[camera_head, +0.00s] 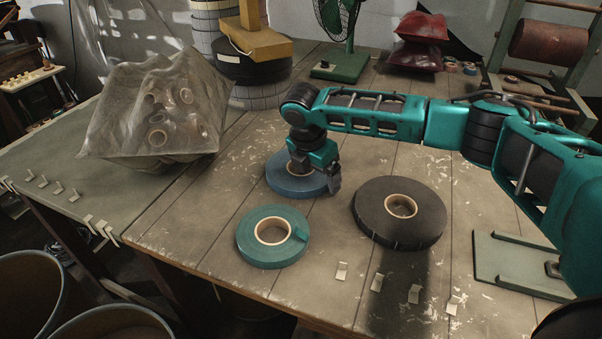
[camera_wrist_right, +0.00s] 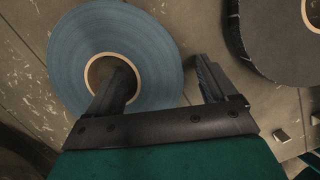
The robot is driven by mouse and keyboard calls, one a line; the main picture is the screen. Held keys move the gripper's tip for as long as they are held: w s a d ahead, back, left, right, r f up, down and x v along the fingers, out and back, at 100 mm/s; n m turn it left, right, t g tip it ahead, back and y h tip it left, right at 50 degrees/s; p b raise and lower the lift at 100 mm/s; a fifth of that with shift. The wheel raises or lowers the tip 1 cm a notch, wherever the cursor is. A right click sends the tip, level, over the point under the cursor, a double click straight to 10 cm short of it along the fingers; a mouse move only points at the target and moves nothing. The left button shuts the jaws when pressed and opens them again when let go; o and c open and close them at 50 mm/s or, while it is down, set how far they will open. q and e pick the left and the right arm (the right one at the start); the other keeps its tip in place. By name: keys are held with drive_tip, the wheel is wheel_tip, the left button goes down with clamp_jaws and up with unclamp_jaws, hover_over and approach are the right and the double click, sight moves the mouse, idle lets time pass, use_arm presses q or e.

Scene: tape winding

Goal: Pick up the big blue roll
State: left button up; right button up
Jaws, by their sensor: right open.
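The big blue roll (camera_head: 290,186) lies flat on the wooden table, partly hidden in the head view by my right gripper (camera_head: 318,176). In the right wrist view the blue roll (camera_wrist_right: 140,55) fills the upper left, with a pale core ring. My right gripper (camera_wrist_right: 160,85) is open over it. One finger is over the core hole and the other is beyond the roll's outer edge, so the roll's band lies between them. I cannot tell how deep the fingers reach. My left gripper does not show.
A teal roll (camera_head: 273,241) lies in front of the blue one, and a large black roll (camera_head: 399,213) lies to its right. A plastic bag of rolls (camera_head: 158,110) sits at the left. A green fan (camera_head: 340,45) and stacked rolls (camera_head: 252,68) stand behind.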

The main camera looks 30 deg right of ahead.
drive_tip(key=shift+f, duration=0.1)
drive_tip(key=c, duration=1.4)
